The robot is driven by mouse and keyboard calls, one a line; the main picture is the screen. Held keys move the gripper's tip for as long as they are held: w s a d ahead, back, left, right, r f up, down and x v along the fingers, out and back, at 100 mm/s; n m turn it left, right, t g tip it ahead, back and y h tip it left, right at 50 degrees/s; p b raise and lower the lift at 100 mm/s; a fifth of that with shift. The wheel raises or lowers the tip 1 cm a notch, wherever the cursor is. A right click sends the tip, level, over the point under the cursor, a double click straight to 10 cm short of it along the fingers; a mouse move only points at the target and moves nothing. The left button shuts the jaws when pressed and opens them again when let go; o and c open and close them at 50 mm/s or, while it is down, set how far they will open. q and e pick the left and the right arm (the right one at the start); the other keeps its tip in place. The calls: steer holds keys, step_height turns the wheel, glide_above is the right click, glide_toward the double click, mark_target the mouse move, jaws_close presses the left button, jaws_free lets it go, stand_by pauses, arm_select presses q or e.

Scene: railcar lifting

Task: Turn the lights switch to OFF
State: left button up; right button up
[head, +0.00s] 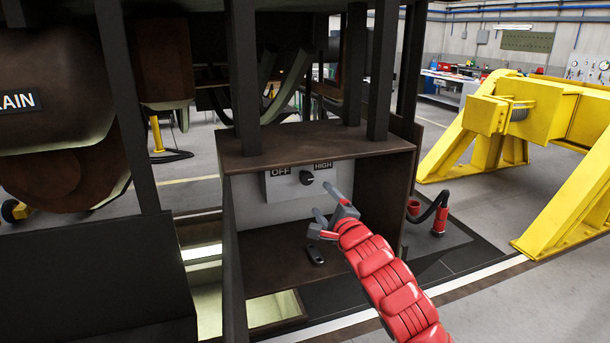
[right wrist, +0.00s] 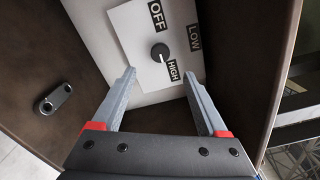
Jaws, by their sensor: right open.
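The lights switch is a round black knob (head: 306,177) on a pale panel (head: 282,187) inside an open brown box. It also shows in the right wrist view (right wrist: 159,51), where its white pointer line aims at the HIGH label (right wrist: 174,70). The OFF label (head: 280,171) is left of the knob in the head view; the LOW label (right wrist: 195,38) shows in the right wrist view. My right gripper (head: 328,203) is open and empty in front of the panel, apart from the knob. In the right wrist view the knob lies between and beyond its fingers (right wrist: 158,76). My left gripper is out of view.
The brown box (head: 318,148) has a top and side walls around the panel. A small dark object with a hole (head: 315,256) lies on its floor. Dark posts (head: 243,80) stand in front at the left. A yellow frame (head: 490,130) stands at the right.

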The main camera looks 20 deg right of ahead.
mark_target(307, 180)
steer(key=w+p, duration=0.4)
steer(key=w, duration=0.7)
steer(key=shift+w+r, duration=0.1)
steer(key=shift+w, duration=0.6)
steer(key=shift+w+a, duration=0.2)
steer(key=shift+w, duration=0.4)
steer(key=shift+c, duration=0.2)
jaws_close()
